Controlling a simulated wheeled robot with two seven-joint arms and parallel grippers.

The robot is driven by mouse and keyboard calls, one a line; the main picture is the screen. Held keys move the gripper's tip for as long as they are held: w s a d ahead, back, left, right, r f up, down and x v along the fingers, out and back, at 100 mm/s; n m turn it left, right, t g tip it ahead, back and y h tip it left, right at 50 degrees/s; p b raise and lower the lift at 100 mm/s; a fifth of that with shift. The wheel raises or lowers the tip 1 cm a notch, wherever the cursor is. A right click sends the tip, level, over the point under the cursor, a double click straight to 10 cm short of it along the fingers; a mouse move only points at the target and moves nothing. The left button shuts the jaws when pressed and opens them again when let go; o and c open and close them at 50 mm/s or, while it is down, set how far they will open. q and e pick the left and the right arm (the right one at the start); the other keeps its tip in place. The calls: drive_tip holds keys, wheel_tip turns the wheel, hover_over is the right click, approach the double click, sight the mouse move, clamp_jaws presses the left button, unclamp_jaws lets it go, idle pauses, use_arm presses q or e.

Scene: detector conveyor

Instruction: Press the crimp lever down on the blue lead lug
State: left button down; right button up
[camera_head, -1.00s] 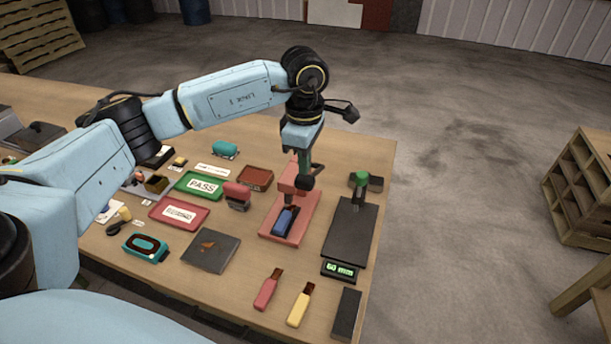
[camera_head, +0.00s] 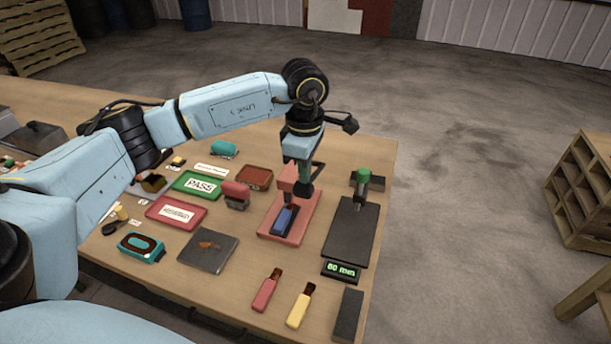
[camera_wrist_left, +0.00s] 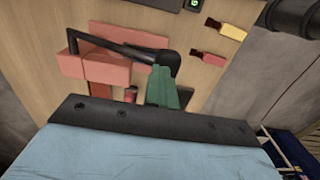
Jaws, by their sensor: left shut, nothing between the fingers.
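The red crimp press (camera_head: 286,228) stands on the table, with the blue lead lug (camera_head: 284,220) lying on its base. Its black lever knob (camera_head: 303,190) sits just above the lug's far end. My left gripper (camera_head: 304,178) is shut and empty, pointing down onto the knob. In the left wrist view, the green fingers (camera_wrist_left: 161,88) meet the black knob (camera_wrist_left: 168,62), and the lever's black bar (camera_wrist_left: 110,43) runs left over the red press body (camera_wrist_left: 106,70). The blue lug is hidden there. Whether it is pressed firmly cannot be told. My right gripper is out of view.
A gauge with a green knob (camera_head: 362,175) and dark plate (camera_head: 350,232) stands close right. Red (camera_head: 265,292) and yellow (camera_head: 299,307) lugs lie in front. A red stamp (camera_head: 236,193), green PASS tray (camera_head: 188,187) and red tray (camera_head: 166,213) lie left.

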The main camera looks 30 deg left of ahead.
sight(305, 186)
use_arm(q)
drive_tip(key=shift+f+b, duration=1.6)
drive_tip(key=shift+f, duration=0.75)
drive_tip(key=shift+w+r+p, duration=0.1)
drive_tip(key=shift+r+p, duration=1.05)
drive_tip(key=shift+r, duration=0.55)
drive_tip(key=shift+r+p, duration=2.35)
drive_tip(key=shift+r, duration=1.6)
drive_tip(key=shift+f, duration=0.1)
